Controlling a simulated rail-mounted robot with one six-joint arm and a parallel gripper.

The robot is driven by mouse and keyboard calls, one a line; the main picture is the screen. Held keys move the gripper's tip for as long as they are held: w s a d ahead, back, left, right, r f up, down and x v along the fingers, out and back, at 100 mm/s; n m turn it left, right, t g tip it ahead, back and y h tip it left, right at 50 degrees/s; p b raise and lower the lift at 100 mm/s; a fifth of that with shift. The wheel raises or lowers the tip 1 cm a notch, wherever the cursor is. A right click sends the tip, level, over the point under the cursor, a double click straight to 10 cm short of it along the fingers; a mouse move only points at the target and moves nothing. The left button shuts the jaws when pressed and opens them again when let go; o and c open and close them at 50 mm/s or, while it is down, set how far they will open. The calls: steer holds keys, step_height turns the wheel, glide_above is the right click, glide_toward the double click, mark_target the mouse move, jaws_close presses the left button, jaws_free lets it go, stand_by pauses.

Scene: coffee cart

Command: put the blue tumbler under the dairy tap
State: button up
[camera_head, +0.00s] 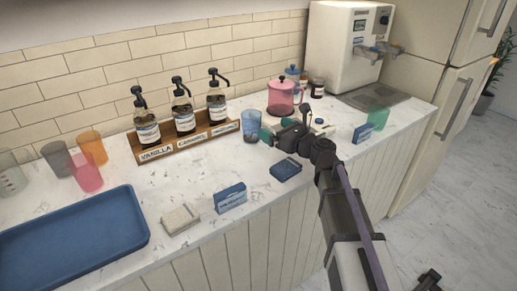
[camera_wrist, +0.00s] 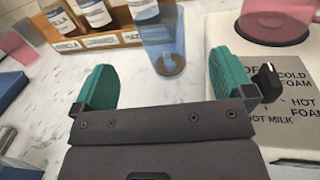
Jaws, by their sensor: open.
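The blue tumbler (camera_head: 251,126) stands upright on the counter, right of the syrup rack, and is see-through. In the wrist view the tumbler (camera_wrist: 163,42) is just beyond the fingertips, roughly centred between them. My gripper (camera_head: 268,136) is open and empty, low over the counter beside the tumbler; its teal fingers also show in the wrist view (camera_wrist: 166,78). I cannot tell whether a finger touches the tumbler. The white dispenser (camera_head: 345,45) stands at the back right, with taps (camera_head: 378,52) on its front above a grey drip tray (camera_head: 375,97). Which tap is dairy is not readable.
A pink pitcher (camera_head: 281,96) stands on a frother base (camera_wrist: 300,105), close right of my gripper. The syrup rack (camera_head: 190,143) is to the left. A green tumbler (camera_head: 378,118) stands by the drip tray. A blue tray (camera_head: 75,240) is far left.

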mark_target(245, 113)
steer(key=shift+r, duration=0.2)
steer(key=shift+w+a, duration=0.25)
steer(key=shift+a, duration=0.1)
steer(key=x, duration=1)
steer(key=shift+w, duration=0.1)
steer(key=c, duration=1.4)
step_height(245, 113, up, 18)
steer(key=p, duration=1.8)
